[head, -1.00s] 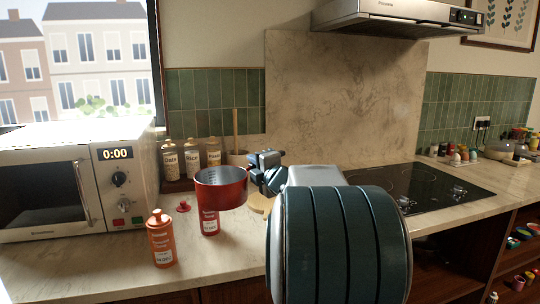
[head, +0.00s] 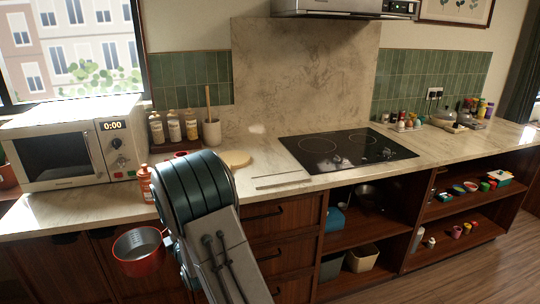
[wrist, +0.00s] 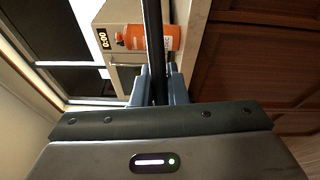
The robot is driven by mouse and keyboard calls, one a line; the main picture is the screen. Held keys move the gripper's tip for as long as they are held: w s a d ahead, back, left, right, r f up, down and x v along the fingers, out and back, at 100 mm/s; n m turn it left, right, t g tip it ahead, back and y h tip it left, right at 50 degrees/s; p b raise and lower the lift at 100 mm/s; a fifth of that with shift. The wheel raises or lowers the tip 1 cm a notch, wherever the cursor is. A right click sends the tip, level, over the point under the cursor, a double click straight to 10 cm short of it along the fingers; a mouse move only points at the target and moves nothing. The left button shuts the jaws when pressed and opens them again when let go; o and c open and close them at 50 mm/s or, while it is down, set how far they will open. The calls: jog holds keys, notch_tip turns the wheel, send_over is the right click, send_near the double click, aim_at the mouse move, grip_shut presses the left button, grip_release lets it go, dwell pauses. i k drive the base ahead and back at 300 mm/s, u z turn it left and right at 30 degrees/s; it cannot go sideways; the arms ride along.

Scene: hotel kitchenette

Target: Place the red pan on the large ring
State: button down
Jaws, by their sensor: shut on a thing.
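The red pan (head: 138,252) has a grey inside and hangs in front of the lower cabinets, below the counter edge, at lower left of the head view. It looks roughly level. My gripper (wrist: 154,88) is shut on the pan's dark handle (wrist: 153,45) in the wrist view. The black glass hob (head: 345,150) lies on the counter to the right, well away from the pan. Faint rings show on it, and its surface looks clear. I cannot surely tell which ring is the large one.
An orange bottle (head: 146,184) stands near the counter's front edge, beside my arm. A microwave (head: 70,150) is at left. Jars (head: 174,126) and a round wooden board (head: 236,159) are behind. A hood (head: 345,8) overhangs the hob. Open shelves (head: 370,235) are below.

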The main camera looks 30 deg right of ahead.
aim_at(326, 141)
jog(key=u, duration=2.1)
jog(key=k, duration=1.85)
jog(key=z, duration=2.4)
